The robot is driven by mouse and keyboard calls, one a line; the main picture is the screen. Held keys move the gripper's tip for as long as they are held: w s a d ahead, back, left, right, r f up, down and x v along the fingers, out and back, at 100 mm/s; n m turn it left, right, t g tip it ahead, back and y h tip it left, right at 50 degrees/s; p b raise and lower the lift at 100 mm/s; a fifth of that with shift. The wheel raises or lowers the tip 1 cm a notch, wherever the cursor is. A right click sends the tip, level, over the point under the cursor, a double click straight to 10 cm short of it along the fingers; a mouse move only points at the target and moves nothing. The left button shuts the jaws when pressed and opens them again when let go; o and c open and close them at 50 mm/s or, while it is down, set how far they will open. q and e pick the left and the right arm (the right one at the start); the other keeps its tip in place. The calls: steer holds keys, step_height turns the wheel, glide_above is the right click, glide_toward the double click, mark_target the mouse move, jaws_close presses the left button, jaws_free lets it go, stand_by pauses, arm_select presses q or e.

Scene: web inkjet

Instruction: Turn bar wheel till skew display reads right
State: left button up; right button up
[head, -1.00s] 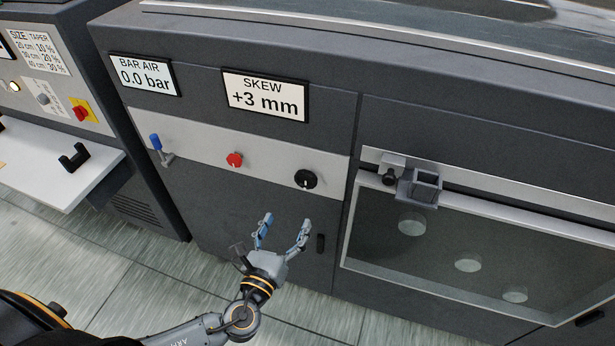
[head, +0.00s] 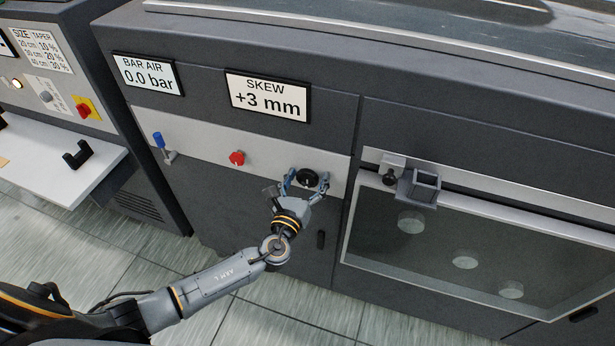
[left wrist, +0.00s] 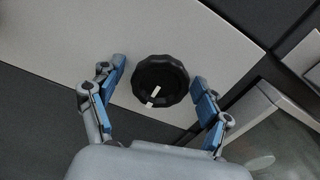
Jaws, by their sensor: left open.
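The skew display (head: 268,96) reads +3 mm. The black bar wheel (head: 308,179) sits on the pale panel strip below it. In the left wrist view the wheel (left wrist: 160,82) is a round lobed knob with a white mark towards its lower left edge. My left gripper (head: 305,182) is open, with one finger on each side of the wheel. In the left wrist view there are gaps between both blue finger pads and the wheel, and the fingertips (left wrist: 161,80) reach beside it. My right gripper is not in view.
The bar air display (head: 147,74) reads 0.0 bar. A red knob (head: 237,158) and a blue-handled lever (head: 159,142) are left of the wheel on the same strip. A grey bracket (head: 424,187) and a framed window (head: 470,250) are to the right.

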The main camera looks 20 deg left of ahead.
arm_select(q)
steer(key=c, duration=1.2)
